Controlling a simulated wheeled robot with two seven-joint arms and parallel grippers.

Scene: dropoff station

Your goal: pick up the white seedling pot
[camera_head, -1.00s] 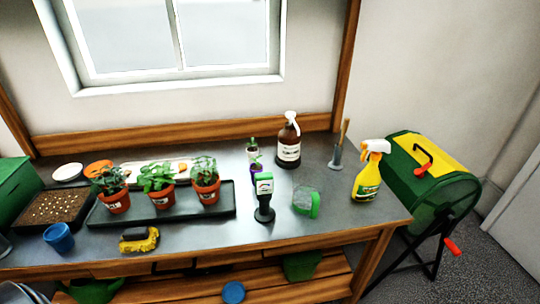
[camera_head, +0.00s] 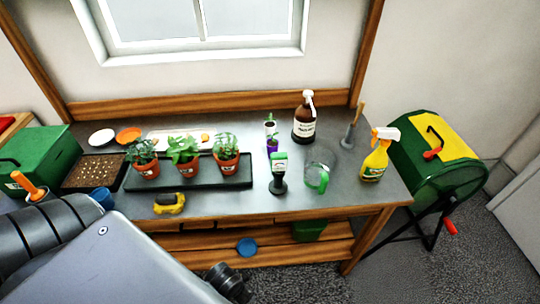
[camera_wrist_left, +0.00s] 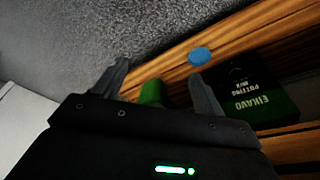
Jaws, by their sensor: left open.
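The white seedling pot (camera_head: 270,126) is small and holds a dark-topped seedling. It stands upright towards the back of the grey bench (camera_head: 225,207), left of the brown bottle. A purple pot (camera_head: 272,145) stands just in front of it and partly hides it. My left gripper (camera_wrist_left: 160,78) is open and empty in the left wrist view, over the floor and lower shelf, away from the white pot. My left arm fills the lower left of the head view; its fingers do not show clearly there. My right gripper is not in view.
Near the pot stand a brown bottle (camera_head: 304,122), a black-and-green meter (camera_head: 279,176) and a clear jug with green handle (camera_head: 322,172). A tray (camera_head: 215,182) with potted plants lies to the left. A yellow spray bottle (camera_head: 375,160) stands right. The lower shelf holds a blue disc (camera_wrist_left: 200,56).

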